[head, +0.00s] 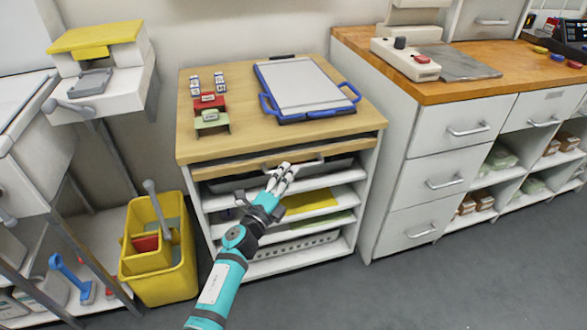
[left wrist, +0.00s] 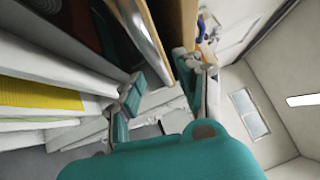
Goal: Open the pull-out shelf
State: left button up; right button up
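The pull-out shelf (head: 232,169) is a thin wooden board just under the wooden top of the white cabinet. A metal bar handle (head: 312,161) runs along its front, and the shelf looks about flush with the cabinet front. My left gripper (head: 283,172) is at the front of the shelf, close to the handle's left part. In the left wrist view its two fingers (left wrist: 162,82) are spread apart, with the wooden edge and the metal bar (left wrist: 146,38) ahead of them. Contact with the handle cannot be told. My right gripper is out of view.
On the cabinet top (head: 236,148) are a blue-handled board (head: 305,88) and small red and green holders (head: 209,103). Open shelves below hold a yellow sheet (head: 310,201). A yellow bucket (head: 165,275) stands left; a drawer counter (head: 440,150) stands right. The floor in front is clear.

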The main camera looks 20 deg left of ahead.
pick_arm(q)
jog(key=shift+x, duration=1.9)
grip_shut()
jog(key=shift+f, duration=0.1)
